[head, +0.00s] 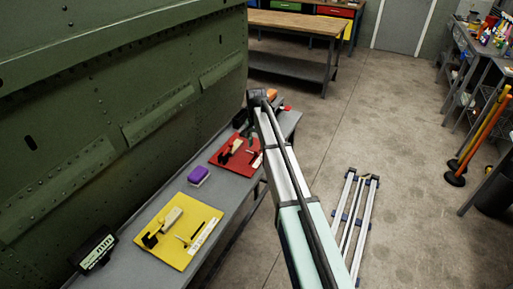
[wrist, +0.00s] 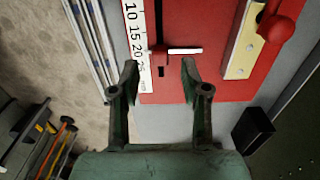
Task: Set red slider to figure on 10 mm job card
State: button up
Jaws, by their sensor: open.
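In the wrist view a white scale strip (wrist: 137,45) marked 10, 15, 20, 25 runs along the left edge of a red board (wrist: 205,22). A small red block, seemingly the slider (wrist: 159,57), sits against the strip near the 20 to 25 marks. A dark slot shows just below it and a short white bar lies to its right. My gripper (wrist: 160,72) is open, one finger either side of the block, with no clear contact. In the head view my gripper (head: 258,98) is at the arm's far end. I cannot make out a readable job card.
In the head view a grey bench (head: 150,213) runs beside a green fuselage panel (head: 100,110). It carries a yellow board (head: 180,255), a purple block (head: 198,176), a red board (head: 225,155) and a black stand with white marks (head: 95,249). A black box (wrist: 253,129) shows in the wrist view.

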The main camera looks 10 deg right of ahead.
aim_at(256, 150)
jog(key=shift+f+p, duration=0.35)
jog(key=shift+f, duration=1.4)
grip_shut()
jog(key=shift+s, duration=0.1)
